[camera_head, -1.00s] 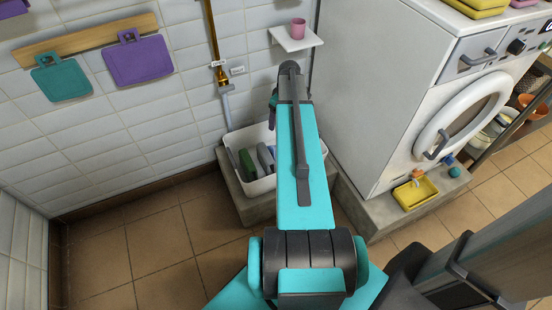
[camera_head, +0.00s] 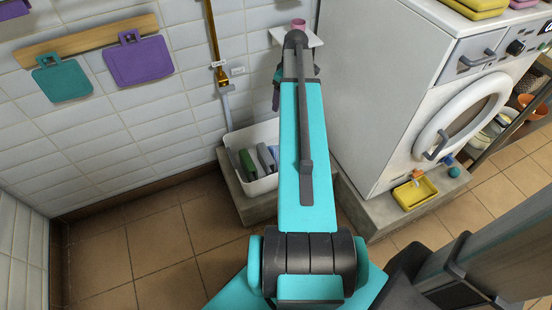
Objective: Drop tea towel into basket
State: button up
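A teal cloth-like piece (camera_head: 64,80) and a purple one (camera_head: 138,60) hang by loops from a wooden rail (camera_head: 90,36) on the tiled wall at upper left. They look like towels, but I cannot tell for certain. A white, open, basket-like bin (camera_head: 262,184) stands on a low ledge at the centre, partly behind my arm. It holds a green item, grey items and something blue. My gripper is mostly hidden behind my arm; a dark part of my arm's end (camera_head: 276,94) shows left of it, above the bin. Its fingers and any held thing cannot be made out.
A white washing machine (camera_head: 375,100) stands right of my arm on a plinth. A yellow tray (camera_head: 414,194) lies before it. A small wall shelf (camera_head: 312,39) holds a pink cup (camera_head: 299,24). A pipe (camera_head: 217,60) runs down the wall. The tiled floor (camera_head: 150,250) at left is clear.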

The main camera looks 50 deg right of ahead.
jog(key=shift+r, duration=0.15)
dwell(0.8)
jog(key=w+a+f+n+g+y+p, duration=0.1)
jog(key=a+f, duration=0.4)
jog(key=a, duration=0.4)
jog(key=w+a+f+n+g+p, duration=0.15)
jog(key=a+f, duration=0.35)
jog(key=a, duration=0.5)
jog(key=a+f+n+g+y+p, duration=0.1)
jog(key=a+f+n, duration=0.1)
jog(key=a+f, duration=0.55)
jog(key=s+a+f+g+p, duration=0.1)
jog(key=s+a+f, duration=0.2)
jog(key=s+a, duration=0.3)
jog(key=s+a+f+g+p, duration=0.1)
jog(key=s+a+f+g, duration=0.15)
jog(key=a, duration=0.65)
jog(key=s+a+f+m+h, duration=0.1)
jog(key=s+a+f+m, duration=0.1)
jog(key=s, duration=0.5)
jog(key=s+a+f+m+h, duration=0.1)
jog(key=s+a+f+m, duration=0.2)
jog(key=s, duration=0.5)
jog(key=shift+s+a+f+m+p, duration=0.15)
jog(key=shift+s+f+m+p, duration=0.1)
jog(key=shift+m+p, duration=0.25)
jog(key=shift+c, duration=0.3)
